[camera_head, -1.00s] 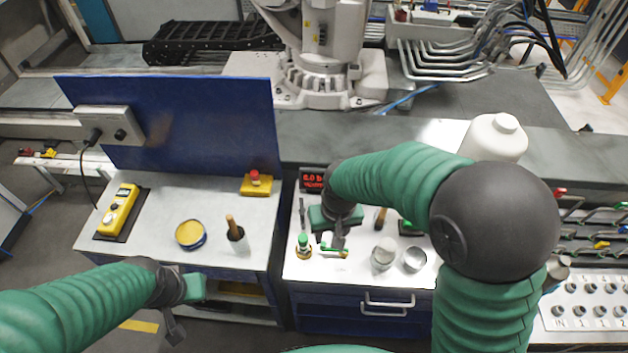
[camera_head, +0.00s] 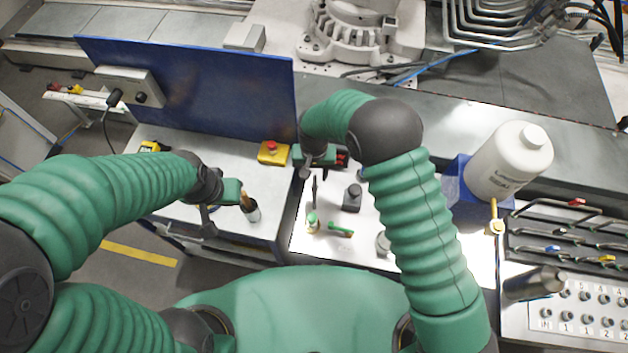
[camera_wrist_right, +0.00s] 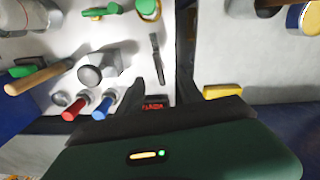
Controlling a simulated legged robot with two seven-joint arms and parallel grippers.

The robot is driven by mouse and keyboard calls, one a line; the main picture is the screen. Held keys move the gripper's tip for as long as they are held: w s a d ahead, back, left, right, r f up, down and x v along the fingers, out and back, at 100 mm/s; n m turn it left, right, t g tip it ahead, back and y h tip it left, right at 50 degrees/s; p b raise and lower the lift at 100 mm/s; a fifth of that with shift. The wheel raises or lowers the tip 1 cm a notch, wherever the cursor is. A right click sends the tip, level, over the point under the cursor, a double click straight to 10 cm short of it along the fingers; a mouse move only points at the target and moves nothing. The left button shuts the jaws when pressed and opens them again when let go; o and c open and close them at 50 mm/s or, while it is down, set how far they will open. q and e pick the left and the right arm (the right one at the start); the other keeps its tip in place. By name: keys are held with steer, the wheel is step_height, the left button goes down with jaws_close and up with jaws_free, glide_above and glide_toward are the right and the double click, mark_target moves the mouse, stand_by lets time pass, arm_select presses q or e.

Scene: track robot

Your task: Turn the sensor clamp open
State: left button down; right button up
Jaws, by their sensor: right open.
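I cannot tell for certain which part is the sensor clamp. The likeliest is a small fitting with a green lever (camera_head: 340,229) on the white worktop; its lever (camera_wrist_right: 103,12) also shows at the top of the right wrist view. Beside it stands a green-capped round part (camera_head: 312,222). Behind them is a grey block with a dark knob (camera_head: 352,197). My right gripper (camera_head: 308,170) is open and empty, above the back of the worktop, apart from these parts. My left gripper (camera_head: 207,222) is near the wooden-handled tool; its jaw state is unclear.
A red-lit display (camera_wrist_right: 154,105) and red and blue handles (camera_wrist_right: 90,109) are at the worktop's back. A yellow emergency-stop box (camera_head: 273,152) and a cup with a wooden-handled tool (camera_head: 252,211) stand left. A white bottle (camera_head: 510,160) stands right. My right forearm hides part of the worktop.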

mark_target(315, 183)
steer(key=f, duration=0.2)
steer(key=f+p, duration=0.1)
steer(key=f, duration=0.4)
steer(key=shift+w+d+f+p, duration=0.2)
steer(key=shift+w+d+p, duration=0.05)
steer(key=shift+w+p, duration=0.15)
steer(key=shift+s+f, duration=0.1)
steer(key=shift+f, duration=0.15)
steer(key=shift+s+a, duration=0.15)
steer(key=shift+a, duration=0.15)
steer(key=shift+f, duration=0.1)
steer(key=c, duration=0.5)
arm_select(q)
steer(key=shift+w+d+r, duration=0.15)
steer(key=shift+w+r, duration=0.05)
steer(key=shift+r, duration=0.4)
steer(key=shift+w+d+r, duration=0.15)
steer(key=shift+w+r, duration=0.05)
steer(key=shift+r, duration=0.35)
arm_select(e)
steer(key=shift+d, duration=0.2)
jaws_close()
